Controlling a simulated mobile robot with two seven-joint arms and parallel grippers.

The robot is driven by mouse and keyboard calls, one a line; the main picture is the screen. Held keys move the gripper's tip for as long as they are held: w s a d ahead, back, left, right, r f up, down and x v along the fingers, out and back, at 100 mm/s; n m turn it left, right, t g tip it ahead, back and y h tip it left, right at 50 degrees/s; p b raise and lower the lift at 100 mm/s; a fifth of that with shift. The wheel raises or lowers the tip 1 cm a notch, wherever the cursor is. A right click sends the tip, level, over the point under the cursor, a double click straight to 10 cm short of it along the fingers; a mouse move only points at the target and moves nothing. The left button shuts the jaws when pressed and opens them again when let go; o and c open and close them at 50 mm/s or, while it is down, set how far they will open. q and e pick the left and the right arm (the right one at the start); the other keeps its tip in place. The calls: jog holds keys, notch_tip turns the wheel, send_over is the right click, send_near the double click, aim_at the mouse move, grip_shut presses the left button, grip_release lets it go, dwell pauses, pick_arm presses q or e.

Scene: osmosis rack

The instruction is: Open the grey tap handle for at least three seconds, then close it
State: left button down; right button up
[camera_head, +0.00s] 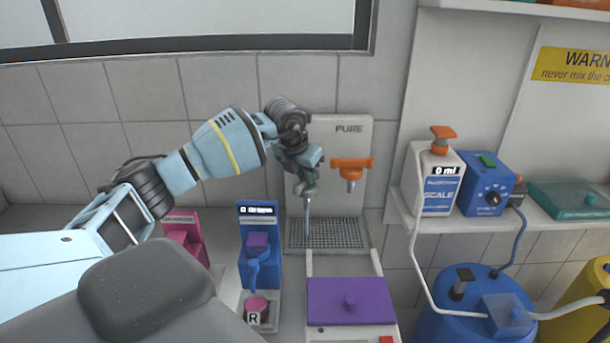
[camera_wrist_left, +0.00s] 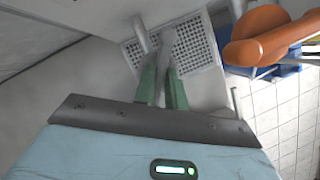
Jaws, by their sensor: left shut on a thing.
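My left gripper (camera_head: 308,188) is at the grey tap on the white PURE panel (camera_head: 352,140), left of the orange tap (camera_head: 351,166). The gripper hides most of the grey tap and its handle in the head view. In the left wrist view, the green fingers (camera_wrist_left: 162,88) are shut on a grey part, the tap handle (camera_wrist_left: 166,52). A thin pale vertical streak (camera_head: 308,222), which looks like running water, goes down from the grey tap to the grated drip tray (camera_head: 345,235). My right gripper is not in view.
The orange tap (camera_wrist_left: 262,35) is close on the right in the left wrist view. Below stand a blue device (camera_head: 258,268), a pink device (camera_head: 184,236) and a purple-lidded box (camera_head: 350,300). A shelf on the right holds the SCALE bottle (camera_head: 440,185) and a blue dial box (camera_head: 487,190).

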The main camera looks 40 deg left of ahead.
pick_arm(q)
jog(key=c, duration=1.4)
grip_release()
jog(key=shift+c, duration=0.2)
jog(key=shift+r, duration=0.1)
jog(key=v, duration=0.7)
jog(key=shift+s+r, duration=0.15)
jog(key=shift+r, duration=0.15)
